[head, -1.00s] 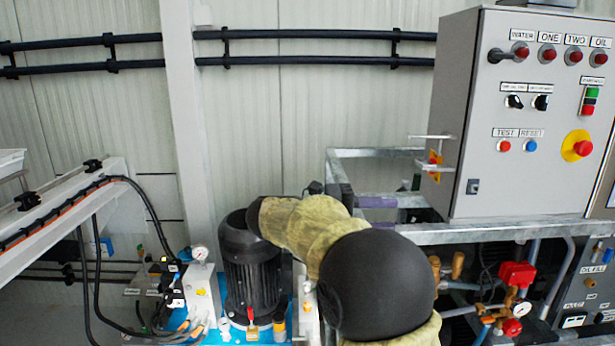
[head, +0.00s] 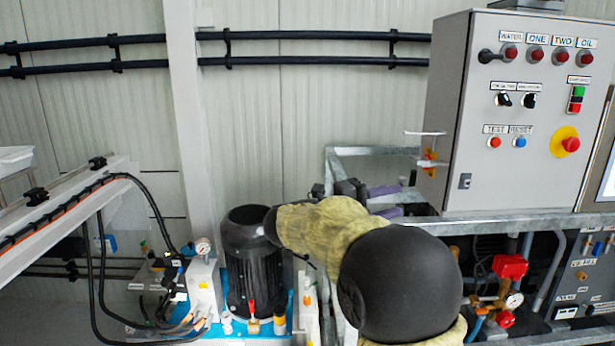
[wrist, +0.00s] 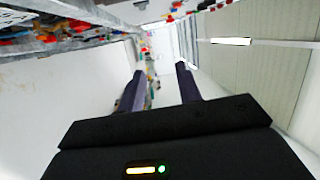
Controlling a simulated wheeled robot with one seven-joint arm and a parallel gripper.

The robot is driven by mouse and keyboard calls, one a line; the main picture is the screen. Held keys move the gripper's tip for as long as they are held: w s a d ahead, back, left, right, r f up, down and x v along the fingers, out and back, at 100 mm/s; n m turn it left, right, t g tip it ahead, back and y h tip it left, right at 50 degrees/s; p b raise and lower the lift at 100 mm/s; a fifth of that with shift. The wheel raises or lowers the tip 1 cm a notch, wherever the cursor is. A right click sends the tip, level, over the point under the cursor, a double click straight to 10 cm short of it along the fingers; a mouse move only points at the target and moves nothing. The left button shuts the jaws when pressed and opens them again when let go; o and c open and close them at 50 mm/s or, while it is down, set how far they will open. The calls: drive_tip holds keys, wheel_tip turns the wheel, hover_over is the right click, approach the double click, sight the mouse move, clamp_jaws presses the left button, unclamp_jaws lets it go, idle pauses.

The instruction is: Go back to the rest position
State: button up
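My gripper shows in the head view (head: 401,200) with its two purple fingers apart, in front of the metal frame below the control cabinet. In the wrist view my gripper (wrist: 160,68) has its dark fingers spread, and nothing shows between them but distant background. It is open and empty. My arm, in a tan sleeve with black joints, reaches from the bottom of the head view and hides part of the pump equipment.
The grey control cabinet (head: 515,120) with buttons stands close to the right of my gripper. A galvanised frame (head: 500,228) runs beneath it. A black motor (head: 252,265) stands left of my arm. A white beam (head: 70,205) with cables is at far left.

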drive_tip(key=w+n+t+y, duration=0.4)
drive_tip(key=w+n+t, duration=0.1)
drive_tip(key=n+t, duration=0.25)
drive_tip(key=s+a+f+n+y, duration=0.2)
drive_tip(key=a+f+n+y, duration=0.1)
drive_tip(key=f+n+y, duration=1.05)
drive_tip(key=s+d+f+n+g, duration=0.1)
drive_tip(key=s+f+n+g, duration=0.4)
drive_tip(key=s+f, duration=0.55)
drive_tip(key=s+d+f+n+g, duration=0.2)
drive_tip(key=s+f+n+g, duration=0.4)
drive_tip(key=s, duration=0.7)
wheel_tip(320, 180, up, 20)
drive_tip(key=s+p, duration=0.1)
drive_tip(key=p, duration=1.9)
drive_tip(key=shift+a+f+y+p, duration=0.15)
drive_tip(key=shift+y+p, duration=0.15)
drive_tip(key=shift+y, duration=0.05)
drive_tip(key=shift+f+t, duration=0.1)
drive_tip(key=shift+t, duration=0.15)
